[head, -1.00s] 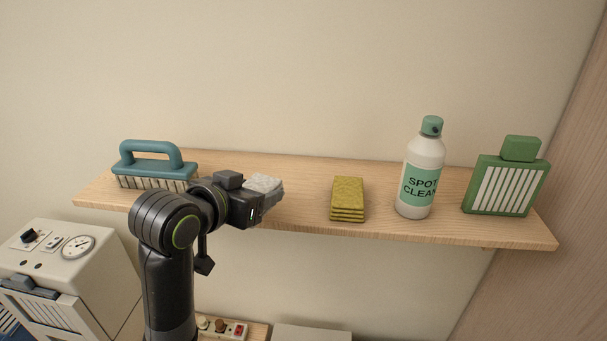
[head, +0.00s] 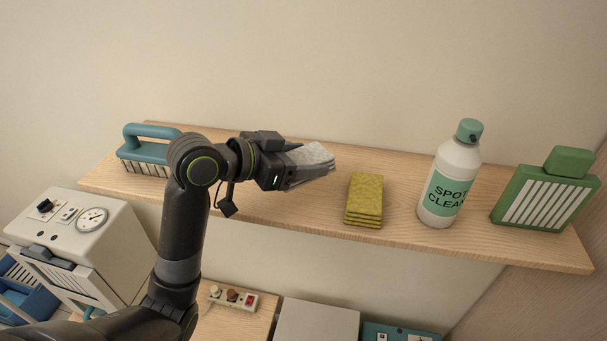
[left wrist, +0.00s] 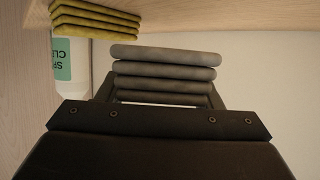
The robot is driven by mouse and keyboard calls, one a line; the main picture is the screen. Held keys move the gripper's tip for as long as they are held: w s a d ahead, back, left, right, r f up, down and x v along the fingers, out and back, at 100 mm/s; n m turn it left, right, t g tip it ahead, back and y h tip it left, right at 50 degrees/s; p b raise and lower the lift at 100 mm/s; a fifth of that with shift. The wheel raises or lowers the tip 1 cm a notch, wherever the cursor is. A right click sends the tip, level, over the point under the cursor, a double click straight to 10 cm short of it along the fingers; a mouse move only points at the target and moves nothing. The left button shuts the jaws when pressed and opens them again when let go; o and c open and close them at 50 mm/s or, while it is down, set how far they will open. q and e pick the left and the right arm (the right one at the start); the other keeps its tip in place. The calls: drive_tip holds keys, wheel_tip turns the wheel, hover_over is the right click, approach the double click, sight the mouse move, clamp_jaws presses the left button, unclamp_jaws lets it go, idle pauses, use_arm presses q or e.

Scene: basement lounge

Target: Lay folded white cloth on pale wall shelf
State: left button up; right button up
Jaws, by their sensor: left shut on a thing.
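My left gripper (head: 291,177) is shut on the folded white cloth (head: 314,155), which shows grey-white and layered. The cloth sticks out past the fingertips to the right, over the pale wall shelf (head: 400,172), between the brush and the yellow stack. In the left wrist view the cloth (left wrist: 165,72) is between the fingers, its folded layers end-on, with a gap between it and the shelf (left wrist: 215,14). The shelf appears at the top of that view. My right gripper is not in view.
On the shelf are a teal brush (head: 146,150) at left, a yellow layered stack (head: 365,200) just right of the cloth, a spray-cleaner bottle (head: 449,180) and a green container (head: 545,190). Below are a beige machine with a dial (head: 90,230) and a power strip (head: 232,296).

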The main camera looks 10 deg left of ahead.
sight(302, 192)
use_arm(q)
wheel_tip(302, 192, down, 4)
drive_tip(key=shift+f+p, duration=0.2)
drive_tip(key=shift+p, duration=0.1)
drive_tip(key=shift+f, duration=0.1)
drive_tip(key=shift+f, duration=0.15)
drive_tip(key=o, duration=1)
drive_tip(key=shift+c, duration=0.2)
